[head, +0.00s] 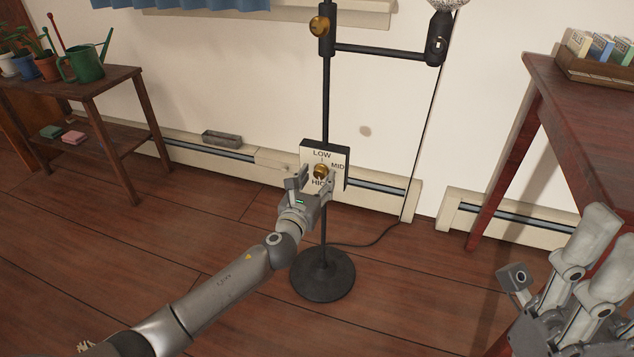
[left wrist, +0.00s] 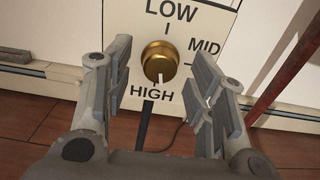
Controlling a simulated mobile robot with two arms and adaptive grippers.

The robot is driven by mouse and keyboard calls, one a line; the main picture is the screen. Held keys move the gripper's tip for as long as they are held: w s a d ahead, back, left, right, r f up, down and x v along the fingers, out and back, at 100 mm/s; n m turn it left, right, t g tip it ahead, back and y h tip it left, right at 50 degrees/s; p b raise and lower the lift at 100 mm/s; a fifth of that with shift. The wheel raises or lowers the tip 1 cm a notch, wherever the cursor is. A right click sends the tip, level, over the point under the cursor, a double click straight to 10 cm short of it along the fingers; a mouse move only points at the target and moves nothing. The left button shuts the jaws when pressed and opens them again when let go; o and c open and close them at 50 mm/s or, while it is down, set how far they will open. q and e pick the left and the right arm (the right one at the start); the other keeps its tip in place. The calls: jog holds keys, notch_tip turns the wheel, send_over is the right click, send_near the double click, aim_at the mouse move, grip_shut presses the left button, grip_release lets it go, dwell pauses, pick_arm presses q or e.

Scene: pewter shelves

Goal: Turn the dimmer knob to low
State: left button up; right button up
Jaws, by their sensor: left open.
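The brass dimmer knob (head: 320,171) sits on a white plate (head: 340,156) marked LOW at the top, MID at the right and HIGH at the bottom. The plate is on the pole of a black floor lamp. In the left wrist view, the knob (left wrist: 160,61) has a white mark pointing down towards HIGH. My left gripper (head: 310,184) is open in front of the plate. Its fingers (left wrist: 163,90) are on either side of the knob, with gaps showing, apart from it in the picture. Part of my right gripper (head: 545,290) shows at the lower right; its jaw opening is unclear.
The lamp's round base (head: 322,275) stands on the wooden floor, and a cord (head: 385,236) runs from it. A red table (head: 590,100) with a wooden box (head: 590,72) is at the right. A plant stand (head: 110,85) is at the left. Baseboard heaters (head: 190,150) line the wall.

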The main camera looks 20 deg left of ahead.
pick_arm(q)
jog(key=shift+w, duration=0.3)
jog(key=c, duration=1)
jog(key=shift+c, duration=0.2)
